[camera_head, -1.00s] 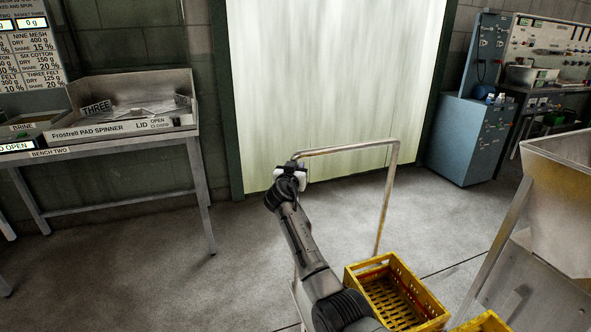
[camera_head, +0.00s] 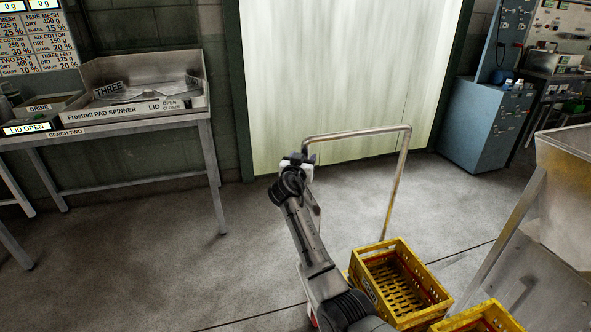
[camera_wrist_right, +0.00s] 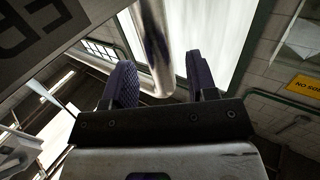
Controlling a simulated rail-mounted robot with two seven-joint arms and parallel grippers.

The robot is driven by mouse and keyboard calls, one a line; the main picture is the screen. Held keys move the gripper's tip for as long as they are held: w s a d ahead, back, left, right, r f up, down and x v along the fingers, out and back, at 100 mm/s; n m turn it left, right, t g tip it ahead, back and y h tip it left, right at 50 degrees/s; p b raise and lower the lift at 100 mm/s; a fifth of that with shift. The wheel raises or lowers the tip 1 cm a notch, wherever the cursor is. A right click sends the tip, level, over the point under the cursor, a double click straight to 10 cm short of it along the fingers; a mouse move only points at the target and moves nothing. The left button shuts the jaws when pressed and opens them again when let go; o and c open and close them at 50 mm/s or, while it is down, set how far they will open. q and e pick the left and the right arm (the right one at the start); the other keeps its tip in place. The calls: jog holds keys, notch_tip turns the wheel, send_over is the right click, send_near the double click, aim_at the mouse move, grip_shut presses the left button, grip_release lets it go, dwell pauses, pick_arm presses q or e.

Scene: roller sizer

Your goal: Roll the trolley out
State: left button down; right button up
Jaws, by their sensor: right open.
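The trolley shows as a tall bare-metal hoop handle (camera_head: 398,180) with a yellow crate (camera_head: 360,268) at its foot; its deck and wheels are mostly hidden by my right arm and the crate. My right gripper (camera_head: 298,160) is at the left upper corner of the handle. In the right wrist view its two dark ribbed pads (camera_wrist_right: 161,82) stand apart, open. The metal handle tube (camera_wrist_right: 153,45) shows between them, with gaps to both pads. I cannot tell whether it touches the gripper. My left gripper is not in view.
A pale strip curtain (camera_head: 340,70) fills the doorway behind the handle. A bench (camera_head: 140,127) with the pad spinner stands left, a steel hopper (camera_head: 565,200) right, a blue cabinet (camera_head: 480,125) behind. Another yellow crate (camera_head: 485,318) is at the lower edge. Floor (camera_head: 130,260) at left is clear.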

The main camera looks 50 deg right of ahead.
jog(key=p+v, duration=0.3)
jog(key=v, duration=0.6)
jog(key=shift+s+a, duration=0.25)
jog(key=shift+a, duration=0.1)
